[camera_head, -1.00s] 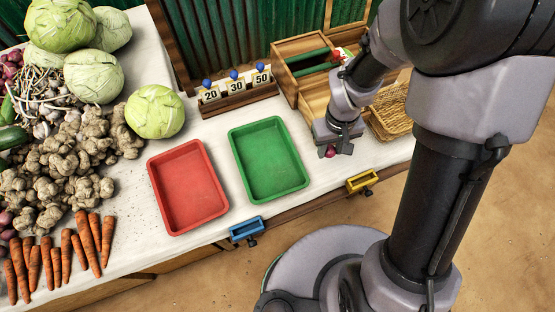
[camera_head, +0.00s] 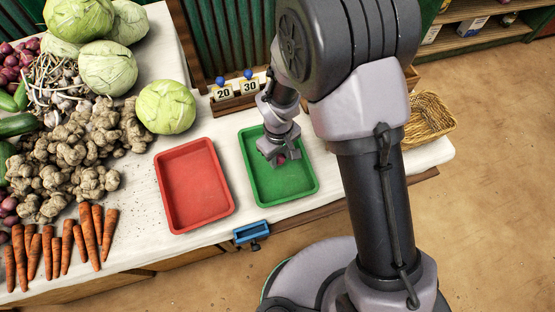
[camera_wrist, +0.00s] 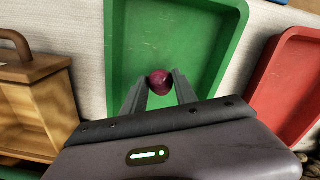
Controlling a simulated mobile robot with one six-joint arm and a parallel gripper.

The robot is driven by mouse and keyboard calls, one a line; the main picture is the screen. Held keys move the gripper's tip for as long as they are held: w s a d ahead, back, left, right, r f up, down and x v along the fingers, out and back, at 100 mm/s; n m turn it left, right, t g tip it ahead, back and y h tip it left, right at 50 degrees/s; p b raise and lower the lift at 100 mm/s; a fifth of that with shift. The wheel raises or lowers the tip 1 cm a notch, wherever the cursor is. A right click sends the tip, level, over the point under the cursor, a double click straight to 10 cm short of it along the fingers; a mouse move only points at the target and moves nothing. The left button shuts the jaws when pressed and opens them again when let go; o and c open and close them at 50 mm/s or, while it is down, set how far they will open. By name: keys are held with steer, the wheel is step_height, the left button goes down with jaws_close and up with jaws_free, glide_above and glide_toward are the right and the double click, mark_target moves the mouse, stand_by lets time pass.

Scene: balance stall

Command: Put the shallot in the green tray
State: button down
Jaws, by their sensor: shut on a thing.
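The shallot (camera_wrist: 160,82) is small, round and purple-red. My gripper (camera_wrist: 159,92) is shut on it, with a finger on each side in the wrist view. In the head view my gripper (camera_head: 279,160) holds the shallot (camera_head: 281,159) over the green tray (camera_head: 301,192). The green tray (camera_wrist: 200,50) fills the middle of the wrist view behind the shallot. I cannot tell exactly how high the shallot is above the tray floor. My arm hides part of the tray's right side and far edge.
A red tray (camera_head: 193,185) lies left of the green tray; it also shows in the wrist view (camera_wrist: 287,85). Price cards (camera_head: 236,92) stand behind. A wicker basket (camera_head: 428,117) is at the right. Carrots (camera_head: 90,232), ginger (camera_head: 85,150) and cabbages (camera_head: 166,106) crowd the left.

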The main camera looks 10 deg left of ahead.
mark_target(278, 160)
steer(key=shift+w+a+f, duration=0.15)
steer(key=shift+w+a, duration=0.15)
steer(key=shift+w, duration=0.05)
step_height(278, 160, down, 4)
steer(key=shift+r+b, duration=0.25)
steer(key=shift+b, duration=0.85)
steer(key=shift+r, duration=0.15)
steer(key=c, duration=1)
jaws_free()
steer(key=shift+o, duration=0.2)
